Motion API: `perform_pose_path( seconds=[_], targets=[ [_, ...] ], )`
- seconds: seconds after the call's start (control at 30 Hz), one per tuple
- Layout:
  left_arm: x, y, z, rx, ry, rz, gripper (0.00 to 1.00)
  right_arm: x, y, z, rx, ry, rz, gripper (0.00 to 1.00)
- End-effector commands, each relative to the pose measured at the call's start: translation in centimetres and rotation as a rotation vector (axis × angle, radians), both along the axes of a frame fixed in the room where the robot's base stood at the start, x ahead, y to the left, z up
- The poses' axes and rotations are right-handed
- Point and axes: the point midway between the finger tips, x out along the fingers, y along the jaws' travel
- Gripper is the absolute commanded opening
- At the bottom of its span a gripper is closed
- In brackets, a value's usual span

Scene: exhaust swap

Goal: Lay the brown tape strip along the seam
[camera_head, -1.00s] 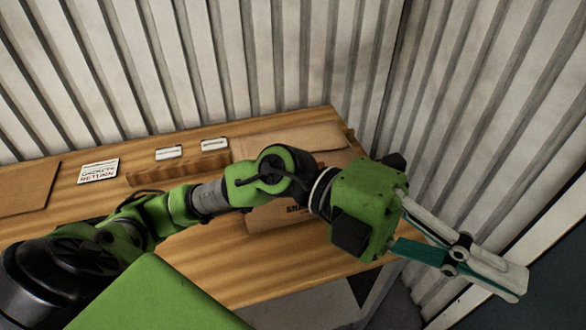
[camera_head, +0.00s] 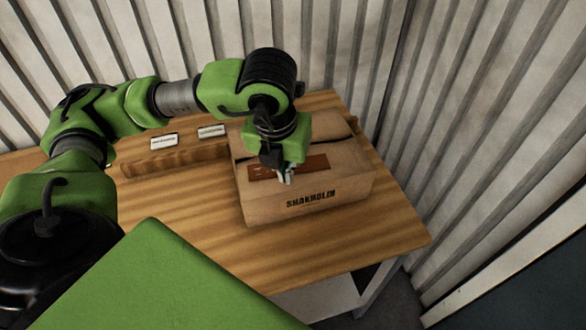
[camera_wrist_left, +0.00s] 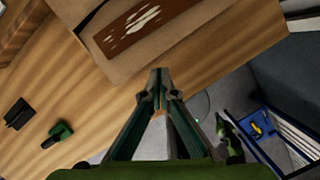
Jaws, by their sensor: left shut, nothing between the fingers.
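A cardboard box (camera_head: 318,199) stands on the wooden table. The brown tape strip (camera_head: 316,163) lies on its top, near a dark seam line (camera_head: 338,143) that shows at the right; my arm hides part of the seam and the strip. The strip also shows in the wrist view (camera_wrist_left: 122,31), with pale streaks on it. My left gripper (camera_head: 285,178) points down over the near edge of the strip, shut and empty. Its closed fingertips (camera_wrist_left: 160,76) show apart from the strip in the wrist view. My right gripper is not in view.
A wooden rail (camera_head: 175,160) with two white labels (camera_head: 164,141) (camera_head: 211,131) stands behind and left of the box. Corrugated walls (camera_head: 480,150) close off the back and right. A blue tray (camera_wrist_left: 257,130) shows low at right in the wrist view.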

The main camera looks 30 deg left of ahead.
Motion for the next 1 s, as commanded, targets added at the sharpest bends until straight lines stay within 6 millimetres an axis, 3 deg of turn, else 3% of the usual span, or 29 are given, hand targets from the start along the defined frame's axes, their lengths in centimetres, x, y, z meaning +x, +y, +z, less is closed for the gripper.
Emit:
perform_pose_path(
  seconds=[0.3,0.4,0.6,1.0],
  targets=[
    [1.5,0.5,-6.5,0.0,0.005,-0.003,0.0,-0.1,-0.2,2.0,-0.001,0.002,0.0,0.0],
    [3.2,1.0,-5.8,-0.001,0.0,-0.001,0.0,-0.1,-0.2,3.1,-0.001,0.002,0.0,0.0],
    [4.9,1.5,-6.2,-0.002,0.002,-0.003,0.0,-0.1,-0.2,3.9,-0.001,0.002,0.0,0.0],
    [5.3,1.6,-6.3,-0.002,0.0,-0.005,0.0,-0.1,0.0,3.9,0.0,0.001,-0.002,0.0]
  ],
)
